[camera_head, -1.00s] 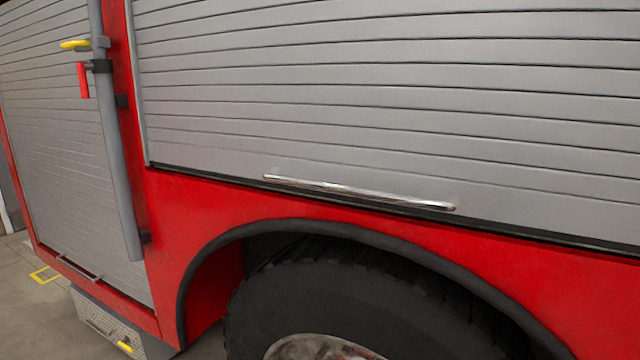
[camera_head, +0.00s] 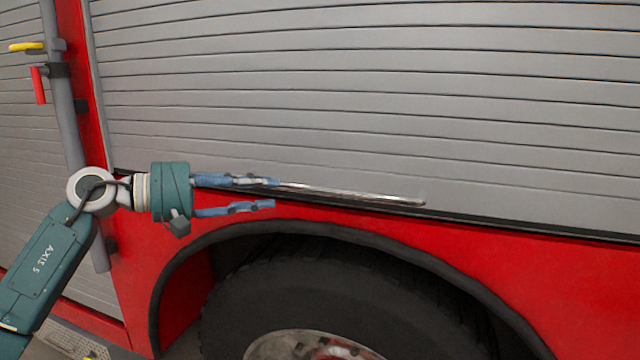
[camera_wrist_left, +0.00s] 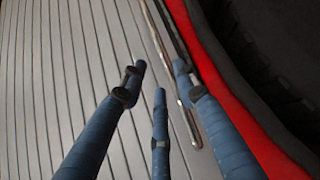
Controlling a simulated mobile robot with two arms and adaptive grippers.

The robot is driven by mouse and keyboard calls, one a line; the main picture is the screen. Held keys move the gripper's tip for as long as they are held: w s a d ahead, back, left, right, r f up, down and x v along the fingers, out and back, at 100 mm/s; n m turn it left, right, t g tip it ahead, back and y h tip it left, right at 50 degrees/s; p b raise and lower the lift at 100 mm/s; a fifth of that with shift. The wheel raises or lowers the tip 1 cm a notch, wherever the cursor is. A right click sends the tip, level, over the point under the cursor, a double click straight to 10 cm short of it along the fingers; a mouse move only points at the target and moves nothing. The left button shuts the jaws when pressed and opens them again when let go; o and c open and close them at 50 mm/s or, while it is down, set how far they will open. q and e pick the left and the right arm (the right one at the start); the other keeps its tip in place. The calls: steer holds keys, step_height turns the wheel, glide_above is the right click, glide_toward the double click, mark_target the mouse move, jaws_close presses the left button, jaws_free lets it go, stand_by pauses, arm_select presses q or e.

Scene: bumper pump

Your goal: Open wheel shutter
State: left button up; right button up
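The wheel shutter (camera_head: 350,95) is a grey slatted roller door above the wheel. It is down, with its lower edge at the red body. Its handle (camera_head: 360,195) is a thin chrome bar along the bottom slat; it also shows in the left wrist view (camera_wrist_left: 166,45). My left gripper (camera_head: 274,193) is at the left end of the handle, its blue fingers spread and pointing right along it. In the left wrist view its fingers (camera_wrist_left: 158,75) are apart, one overlapping the handle line. I cannot tell whether they touch it. My right gripper is not in view.
The black tyre (camera_head: 300,285) and its arch (camera_head: 330,226) lie below the handle. A grey vertical pipe (camera_head: 66,110) with a red lever (camera_head: 38,86) and a yellow handle (camera_head: 26,46) stands at the left. The area right of the handle is clear.

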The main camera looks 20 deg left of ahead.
mark_target(313, 187)
arm_select(q)
steer(key=shift+m, duration=0.3)
steer(key=x, duration=0.1)
steer(key=p+x, duration=0.1)
steer(key=x, duration=0.2)
steer(key=shift+w+d+r+p, duration=0.15)
steer(key=shift+d+r+p, duration=0.1)
steer(key=shift+d+p, duration=0.15)
steer(key=shift+p+x, duration=0.7)
steer(key=shift+x, duration=0.1)
steer(key=p+x, duration=0.1)
steer(key=x, duration=0.3)
steer(key=shift+w+d+f+p, duration=0.1)
steer(key=shift+w+d+p, duration=0.05)
steer(key=shift+w+p, duration=0.15)
steer(key=shift+w+d+f, duration=0.1)
steer(key=shift+w+d, duration=0.15)
steer(key=shift+f, duration=0.1)
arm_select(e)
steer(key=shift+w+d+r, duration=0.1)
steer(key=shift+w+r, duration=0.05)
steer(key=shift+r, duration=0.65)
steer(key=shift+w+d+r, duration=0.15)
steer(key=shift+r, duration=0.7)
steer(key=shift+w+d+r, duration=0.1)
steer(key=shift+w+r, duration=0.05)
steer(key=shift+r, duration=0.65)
